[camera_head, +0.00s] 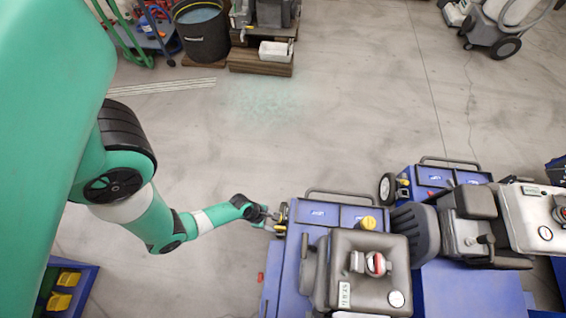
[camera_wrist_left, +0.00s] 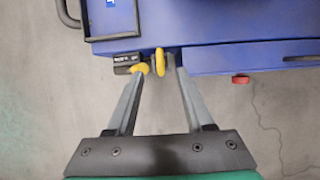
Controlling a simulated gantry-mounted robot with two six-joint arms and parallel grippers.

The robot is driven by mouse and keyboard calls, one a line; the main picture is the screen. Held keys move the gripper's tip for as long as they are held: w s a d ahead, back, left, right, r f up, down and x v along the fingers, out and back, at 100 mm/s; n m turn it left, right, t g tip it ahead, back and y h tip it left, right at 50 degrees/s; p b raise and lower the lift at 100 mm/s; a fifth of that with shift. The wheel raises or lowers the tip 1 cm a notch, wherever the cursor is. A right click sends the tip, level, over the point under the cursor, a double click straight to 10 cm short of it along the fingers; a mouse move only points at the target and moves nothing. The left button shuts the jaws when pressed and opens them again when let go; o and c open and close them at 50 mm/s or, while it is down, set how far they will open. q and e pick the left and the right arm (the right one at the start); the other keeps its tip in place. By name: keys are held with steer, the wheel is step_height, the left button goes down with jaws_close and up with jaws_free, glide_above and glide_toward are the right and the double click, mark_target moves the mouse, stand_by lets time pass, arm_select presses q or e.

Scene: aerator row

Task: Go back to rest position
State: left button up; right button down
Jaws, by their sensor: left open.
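My left arm comes in from the left, and its gripper (camera_head: 270,216) is at the left edge of the nearer blue aerator (camera_head: 287,268). In the left wrist view the gripper (camera_wrist_left: 159,72) is open, its two grey fingers apart. A yellow loop-shaped part (camera_wrist_left: 160,62) on the blue machine (camera_wrist_left: 220,42) shows between the fingertips. A second yellow part (camera_wrist_left: 142,69) is close to the left fingertip. I cannot tell whether the fingers touch either. My right gripper is not in view.
A second aerator (camera_head: 436,176) stands close on the right. A red knob (camera_wrist_left: 241,79) sticks out from the blue machine's edge. A blue bin with yellow items (camera_head: 62,290) is at the lower left. A black bucket (camera_head: 203,40) stands at the back. The middle floor is clear.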

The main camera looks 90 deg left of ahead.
arm_select(q)
steer(key=p+v, duration=0.1)
steer(key=v, duration=0.2)
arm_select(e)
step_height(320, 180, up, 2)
